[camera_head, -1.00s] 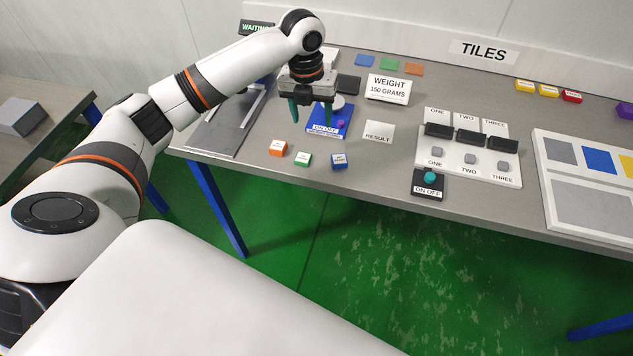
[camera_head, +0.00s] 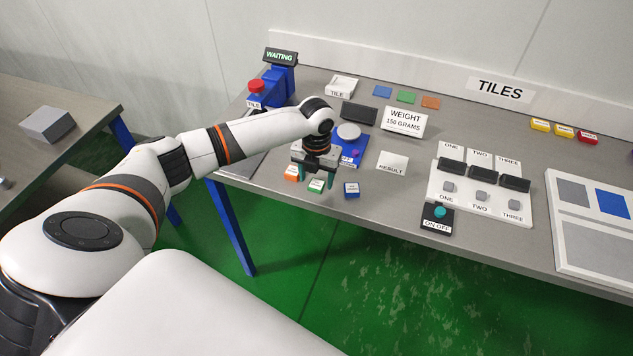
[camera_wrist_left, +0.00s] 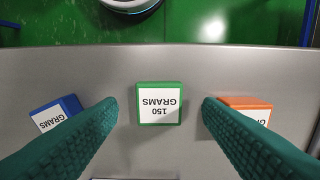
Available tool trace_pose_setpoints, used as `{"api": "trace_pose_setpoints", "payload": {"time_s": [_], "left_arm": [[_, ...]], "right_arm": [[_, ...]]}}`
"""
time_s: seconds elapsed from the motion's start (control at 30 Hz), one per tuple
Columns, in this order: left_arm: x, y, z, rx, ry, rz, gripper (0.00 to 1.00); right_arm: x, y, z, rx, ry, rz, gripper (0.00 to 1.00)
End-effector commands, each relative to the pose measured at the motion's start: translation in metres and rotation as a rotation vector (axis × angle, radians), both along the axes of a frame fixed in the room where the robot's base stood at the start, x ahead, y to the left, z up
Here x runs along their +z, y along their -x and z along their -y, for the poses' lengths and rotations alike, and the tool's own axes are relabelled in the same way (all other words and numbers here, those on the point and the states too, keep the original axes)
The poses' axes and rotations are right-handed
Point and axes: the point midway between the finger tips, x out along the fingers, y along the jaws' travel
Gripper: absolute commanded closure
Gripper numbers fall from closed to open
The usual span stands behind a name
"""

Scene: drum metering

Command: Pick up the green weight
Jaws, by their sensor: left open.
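The green weight (camera_head: 316,185) is a small green block with a white label on the grey table, near its front edge. In the left wrist view the green weight (camera_wrist_left: 159,104) reads "150 GRAMS" and lies centred between my spread fingers. My left gripper (camera_head: 315,177) is open and empty, just above the weights; the wrist view shows its green fingertips (camera_wrist_left: 160,105) apart, with no contact visible. An orange weight (camera_head: 292,173) and a blue weight (camera_head: 351,190) stand on either side. My right gripper is not in view.
Behind my gripper stands a blue scale (camera_head: 352,150) with a round pan. A "WEIGHT 150 GRAMS" sign (camera_head: 404,121) and a "RESULT" card (camera_head: 393,162) are to the right. A switch box (camera_head: 438,219) sits near the front edge.

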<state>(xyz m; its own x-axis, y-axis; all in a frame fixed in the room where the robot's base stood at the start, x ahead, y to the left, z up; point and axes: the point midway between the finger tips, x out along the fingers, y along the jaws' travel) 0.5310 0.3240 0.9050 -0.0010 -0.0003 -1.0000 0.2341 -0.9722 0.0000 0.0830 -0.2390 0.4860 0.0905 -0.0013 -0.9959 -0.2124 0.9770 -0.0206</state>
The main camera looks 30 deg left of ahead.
Motion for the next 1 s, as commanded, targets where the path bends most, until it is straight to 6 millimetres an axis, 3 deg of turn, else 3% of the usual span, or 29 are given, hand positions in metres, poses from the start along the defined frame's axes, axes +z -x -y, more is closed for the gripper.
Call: {"api": "trace_pose_setpoints", "payload": {"time_s": [0.1, 0.33, 0.67, 1.0], "left_arm": [[-0.011, 0.001, 0.000, -0.001, 0.000, -0.001, 0.40], [-0.013, 0.000, 0.000, -0.002, 0.000, 0.001, 0.40], [-0.012, 0.000, 0.000, -0.001, 0.000, 0.001, 0.92], [-0.002, -0.001, 0.000, -0.001, 0.001, 0.005, 0.92]], "right_arm": [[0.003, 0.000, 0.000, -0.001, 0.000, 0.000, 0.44], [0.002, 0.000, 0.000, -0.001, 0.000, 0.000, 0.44], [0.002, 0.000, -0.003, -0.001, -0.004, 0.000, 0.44], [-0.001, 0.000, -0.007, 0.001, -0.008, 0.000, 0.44]]}}
